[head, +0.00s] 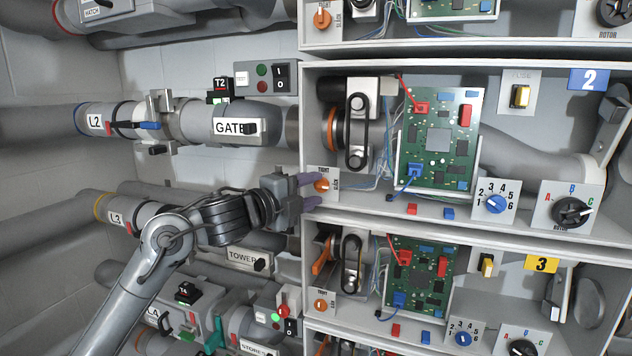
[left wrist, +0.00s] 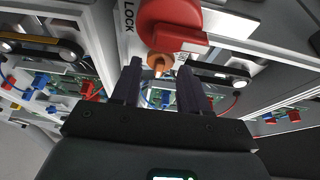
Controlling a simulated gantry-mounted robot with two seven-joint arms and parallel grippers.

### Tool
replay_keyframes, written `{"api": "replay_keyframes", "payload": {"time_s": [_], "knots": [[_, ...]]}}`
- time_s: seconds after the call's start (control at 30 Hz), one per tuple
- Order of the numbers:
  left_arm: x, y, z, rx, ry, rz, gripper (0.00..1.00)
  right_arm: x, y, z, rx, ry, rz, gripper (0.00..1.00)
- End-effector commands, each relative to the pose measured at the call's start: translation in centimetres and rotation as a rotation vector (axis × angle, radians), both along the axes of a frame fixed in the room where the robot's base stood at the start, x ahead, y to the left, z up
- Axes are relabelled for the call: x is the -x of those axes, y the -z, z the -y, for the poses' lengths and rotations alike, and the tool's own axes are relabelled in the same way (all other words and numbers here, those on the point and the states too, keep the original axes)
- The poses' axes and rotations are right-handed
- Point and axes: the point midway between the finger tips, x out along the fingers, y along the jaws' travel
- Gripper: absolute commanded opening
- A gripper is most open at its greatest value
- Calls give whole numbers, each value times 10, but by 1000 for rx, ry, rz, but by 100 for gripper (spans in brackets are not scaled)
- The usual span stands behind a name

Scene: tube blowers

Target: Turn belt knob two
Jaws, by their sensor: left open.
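Belt knob two is the small orange knob (head: 322,185) on a white plate marked TIGHT, at the left edge of the unit labelled 2. My left gripper (head: 311,190) is open at this knob, with one purple finger at its upper side and one below. In the left wrist view the orange knob (left wrist: 160,64) shows between the two dark fingertips (left wrist: 160,80), not visibly gripped. I cannot tell whether either finger touches it. The black belt loop (head: 357,131) is above the knob in the same unit. My right gripper is not in view.
Unit 2 also holds a green circuit board (head: 439,140), a blue dial (head: 495,203) and a black rotor knob (head: 571,212). Another orange knob (head: 321,305) is in unit 3 below. In the left wrist view a large red part (left wrist: 170,25) is close above the knob.

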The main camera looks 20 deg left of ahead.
Motion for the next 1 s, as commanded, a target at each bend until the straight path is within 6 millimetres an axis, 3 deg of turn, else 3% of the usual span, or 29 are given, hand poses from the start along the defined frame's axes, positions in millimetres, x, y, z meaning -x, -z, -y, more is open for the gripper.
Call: {"api": "replay_keyframes", "payload": {"time_s": [0.2, 0.53, 0.57, 0.8, 1.0], "knots": [[-15, -1, 7, 1, 1, 0, 44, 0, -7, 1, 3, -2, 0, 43], [-18, 0, 8, -1, 0, 1, 44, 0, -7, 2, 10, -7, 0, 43], [-18, 0, 8, -1, 0, 1, 43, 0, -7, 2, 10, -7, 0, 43], [-18, 0, 8, 0, 0, 0, 6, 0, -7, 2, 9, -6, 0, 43], [-18, 1, 8, 11, 0, 0, 6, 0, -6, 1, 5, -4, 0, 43]]}}
